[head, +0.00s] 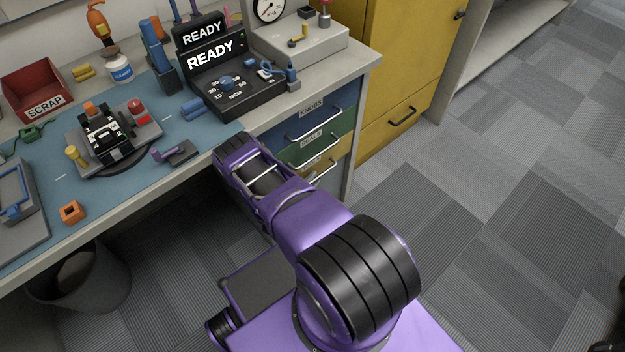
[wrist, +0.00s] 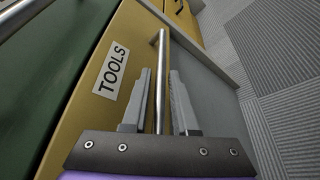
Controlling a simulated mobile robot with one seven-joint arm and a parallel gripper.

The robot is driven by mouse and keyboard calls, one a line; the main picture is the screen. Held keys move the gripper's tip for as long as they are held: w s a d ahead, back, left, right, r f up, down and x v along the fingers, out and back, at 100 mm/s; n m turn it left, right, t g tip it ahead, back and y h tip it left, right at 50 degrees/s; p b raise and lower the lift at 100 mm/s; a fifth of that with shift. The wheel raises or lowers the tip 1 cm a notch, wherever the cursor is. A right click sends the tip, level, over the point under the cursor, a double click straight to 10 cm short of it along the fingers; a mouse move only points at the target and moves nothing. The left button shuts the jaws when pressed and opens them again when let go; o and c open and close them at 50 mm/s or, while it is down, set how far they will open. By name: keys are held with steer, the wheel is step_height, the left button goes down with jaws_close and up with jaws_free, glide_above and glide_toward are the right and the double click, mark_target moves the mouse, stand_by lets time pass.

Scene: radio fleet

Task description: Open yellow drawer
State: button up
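The yellow drawer (wrist: 120,42) fills the left-middle of the wrist view, with a white label reading TOOLS (wrist: 111,71). Its metal bar handle (wrist: 160,60) runs lengthwise between the two grey fingers of my gripper (wrist: 159,85). The fingers are apart, one on each side of the bar, with visible gaps. I cannot tell how deep the bar sits between them. In the head view the yellow drawer (head: 338,156) is below the green one in the desk's drawer stack and looks shut. My arm hides its left part there, and my fingertips are not visible.
The green drawer (head: 325,142) and blue drawer (head: 318,117) sit above, with similar bar handles. A yellow cabinet (head: 398,75) stands right of the desk. A grey front (wrist: 205,85) borders the yellow drawer. Carpet (head: 480,190) to the right is clear.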

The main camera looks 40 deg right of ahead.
jaws_close()
stand_by(1.3)
